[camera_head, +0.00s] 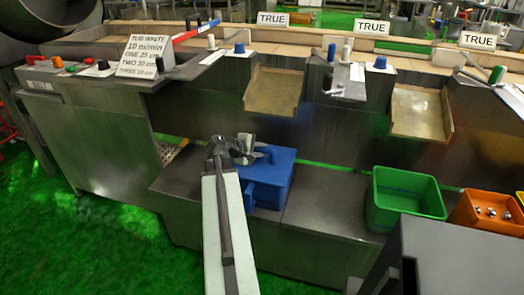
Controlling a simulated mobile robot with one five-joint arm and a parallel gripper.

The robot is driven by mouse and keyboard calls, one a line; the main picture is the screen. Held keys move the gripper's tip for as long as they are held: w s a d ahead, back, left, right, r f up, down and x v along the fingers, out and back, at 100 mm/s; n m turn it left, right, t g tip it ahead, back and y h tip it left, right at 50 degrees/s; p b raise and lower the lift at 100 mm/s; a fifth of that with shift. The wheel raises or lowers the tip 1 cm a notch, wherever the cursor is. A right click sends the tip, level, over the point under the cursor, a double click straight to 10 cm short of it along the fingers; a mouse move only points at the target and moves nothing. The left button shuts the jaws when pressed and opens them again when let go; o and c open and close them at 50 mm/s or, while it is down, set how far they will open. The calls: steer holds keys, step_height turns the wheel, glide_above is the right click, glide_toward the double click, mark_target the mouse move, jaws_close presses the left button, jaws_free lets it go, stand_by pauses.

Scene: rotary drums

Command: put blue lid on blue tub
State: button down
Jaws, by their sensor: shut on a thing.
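The blue lid (280,158) is a flat square with a raised handle in its middle. It lies over the top of the blue tub (267,195), which stands on a low grey metal bench. I cannot tell whether the lid is fully seated or slightly above the rim. My gripper (250,149) is over the left part of the lid and shut on its handle. My arm and gripper hide the left side of the tub and part of the lid.
A green tub (403,200) and an orange tub (487,212) with small pieces inside stand to the right. Bare bench (325,205) lies between the blue and green tubs. Metal chutes (273,92) and a console with knobs rise behind. A dark grey surface fills the lower right.

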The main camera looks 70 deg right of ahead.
steer(key=c, duration=1.2)
jaws_free()
steer(key=shift+o, duration=0.2)
steer(key=p+v, duration=0.4)
steer(key=v, duration=0.3)
steer(key=shift+w+a+r, duration=0.1)
steer(key=shift+a+r, duration=0.1)
steer(key=shift+a, duration=0.15)
steer(key=shift+w, duration=0.1)
